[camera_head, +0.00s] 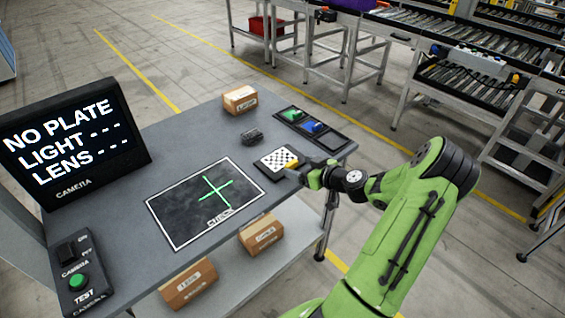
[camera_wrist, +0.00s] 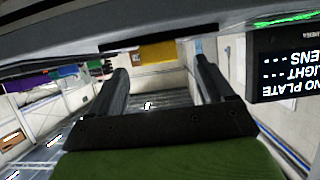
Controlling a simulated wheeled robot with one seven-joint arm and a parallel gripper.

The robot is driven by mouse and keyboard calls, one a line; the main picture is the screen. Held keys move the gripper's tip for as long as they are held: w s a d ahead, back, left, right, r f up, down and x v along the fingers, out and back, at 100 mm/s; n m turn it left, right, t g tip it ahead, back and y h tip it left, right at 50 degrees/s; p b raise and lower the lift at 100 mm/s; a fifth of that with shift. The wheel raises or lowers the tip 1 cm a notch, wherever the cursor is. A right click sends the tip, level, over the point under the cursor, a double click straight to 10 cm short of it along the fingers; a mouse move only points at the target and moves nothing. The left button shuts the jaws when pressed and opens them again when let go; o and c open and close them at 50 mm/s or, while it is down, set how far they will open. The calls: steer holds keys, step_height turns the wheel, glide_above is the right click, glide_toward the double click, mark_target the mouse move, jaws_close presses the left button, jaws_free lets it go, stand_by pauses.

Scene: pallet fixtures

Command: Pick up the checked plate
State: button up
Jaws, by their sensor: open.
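The checked plate (camera_head: 279,158) lies on a dark square pad (camera_head: 262,170) near the right side of the grey table. A yellow tab (camera_head: 292,164) is at its right edge, facing my gripper. My gripper (camera_head: 301,171) is low at the table's right edge, right beside the tab. In the wrist view, my gripper (camera_wrist: 160,68) is open, with its two dark fingers apart. The yellow tab (camera_wrist: 158,53) shows between and beyond the fingertips. I cannot tell whether the fingers reach around it. The checked face is hidden in the wrist view.
A framed black mat (camera_head: 180,215) with a green cross lies left of the plate. A dark tray (camera_head: 312,129) with green and blue pieces, a small dark block (camera_head: 252,136) and a box (camera_head: 240,100) stand behind. A screen (camera_head: 72,140) reading "NO PLATE" and a test button box (camera_head: 78,275) stand left.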

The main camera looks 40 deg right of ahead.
mark_target(293, 163)
steer(key=x, duration=0.3)
steer(key=shift+w+d+f, duration=0.1)
steer(key=shift+w+f, duration=0.1)
steer(key=shift+w, duration=0.1)
steer(key=shift+r, duration=0.1)
steer(key=c, duration=1.5)
